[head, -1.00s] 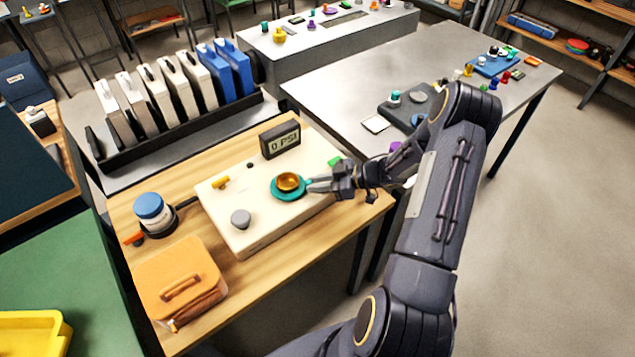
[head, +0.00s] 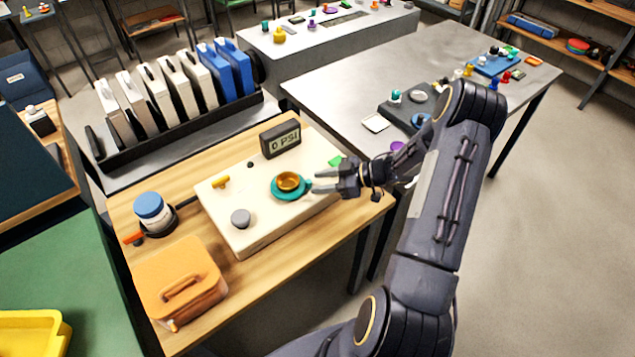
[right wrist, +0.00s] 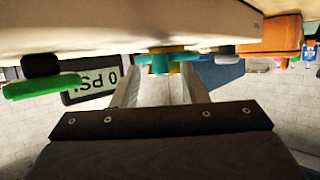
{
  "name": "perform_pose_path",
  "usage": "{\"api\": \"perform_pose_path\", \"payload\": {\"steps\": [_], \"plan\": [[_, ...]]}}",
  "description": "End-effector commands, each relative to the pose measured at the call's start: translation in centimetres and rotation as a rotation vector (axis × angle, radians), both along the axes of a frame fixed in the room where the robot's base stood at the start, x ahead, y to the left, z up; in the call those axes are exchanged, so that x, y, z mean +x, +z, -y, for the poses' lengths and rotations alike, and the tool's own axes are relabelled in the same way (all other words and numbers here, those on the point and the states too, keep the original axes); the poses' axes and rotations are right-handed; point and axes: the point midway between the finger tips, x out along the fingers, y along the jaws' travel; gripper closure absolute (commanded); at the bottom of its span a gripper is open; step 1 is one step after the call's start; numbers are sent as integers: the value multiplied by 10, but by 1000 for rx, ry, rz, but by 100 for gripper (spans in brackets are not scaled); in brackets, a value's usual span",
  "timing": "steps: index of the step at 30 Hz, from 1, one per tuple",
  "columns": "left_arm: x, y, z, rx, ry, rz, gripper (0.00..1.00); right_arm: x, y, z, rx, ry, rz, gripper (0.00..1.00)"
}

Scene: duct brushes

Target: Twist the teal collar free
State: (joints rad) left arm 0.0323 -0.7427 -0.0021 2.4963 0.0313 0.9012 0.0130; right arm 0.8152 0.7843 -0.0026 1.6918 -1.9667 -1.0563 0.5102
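The teal collar (head: 290,190) is a flat ring around an orange-gold cup-shaped fitting (head: 288,181) on the cream panel (head: 235,195). A small teal tab sticks out of the collar on its right side. My right gripper (head: 317,181) is just right of this tab, with its two fingers spread apart and nothing held. In the right wrist view, the teal collar (right wrist: 160,57) shows beyond and between the open fingers, against the panel. The collar looks seated on the panel; I cannot tell how tight it is. My left gripper is out of view.
An orange case (head: 180,280) and a blue-lidded jar (head: 154,212) stand on the wooden table.

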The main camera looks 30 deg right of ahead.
Motion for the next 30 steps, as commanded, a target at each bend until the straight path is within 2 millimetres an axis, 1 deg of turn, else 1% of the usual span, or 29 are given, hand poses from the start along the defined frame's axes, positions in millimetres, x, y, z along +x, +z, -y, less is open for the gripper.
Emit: {"api": "perform_pose_path", "payload": {"steps": [1,3,9,14,20,21,23,26,29,30], "plan": [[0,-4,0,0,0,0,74,-6,2,8,-4,-3,1,60],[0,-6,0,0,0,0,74,-13,7,17,-4,-3,2,60],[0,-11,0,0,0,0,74,-32,19,37,-2,-1,1,60],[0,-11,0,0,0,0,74,-38,23,43,0,1,0,60],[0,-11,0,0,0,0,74,-38,24,43,0,2,0,60],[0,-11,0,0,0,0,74,-38,24,43,1,2,-1,62],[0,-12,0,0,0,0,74,-39,23,43,-1,2,4,69],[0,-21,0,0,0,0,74,-46,17,40,-18,8,52,82],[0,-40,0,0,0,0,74,-63,7,35,-72,22,182,96],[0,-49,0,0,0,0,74,-72,3,31,-108,27,254,100]]}}
